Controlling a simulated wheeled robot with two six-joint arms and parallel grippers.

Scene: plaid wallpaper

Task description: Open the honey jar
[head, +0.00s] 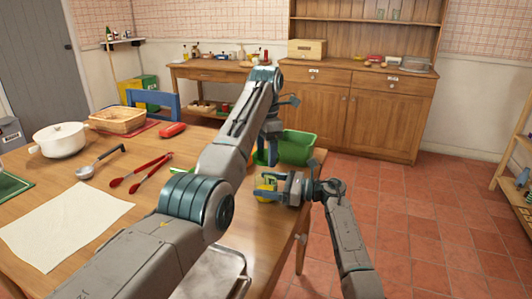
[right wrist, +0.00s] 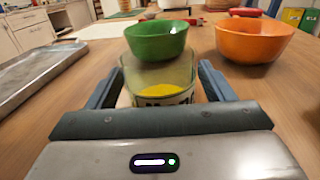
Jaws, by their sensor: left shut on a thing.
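The honey jar (head: 265,187) is a glass jar with yellow honey, near the table's right edge. In the right wrist view the jar (right wrist: 158,80) stands upright between my right fingers, label partly hidden, with no lid showing on its rim. My right gripper (head: 276,188) comes in from the right and is shut on the jar's sides. My left gripper (head: 266,158) points down just above the jar in the head view. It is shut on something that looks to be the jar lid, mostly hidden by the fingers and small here.
A green bowl (right wrist: 157,40) and an orange bowl (right wrist: 253,40) stand beyond the jar. A metal tray (head: 218,272) lies at the front. A green bin (head: 297,147) is behind the arms. Red tongs (head: 145,172), a ladle (head: 95,165) and white pot (head: 59,140) are left.

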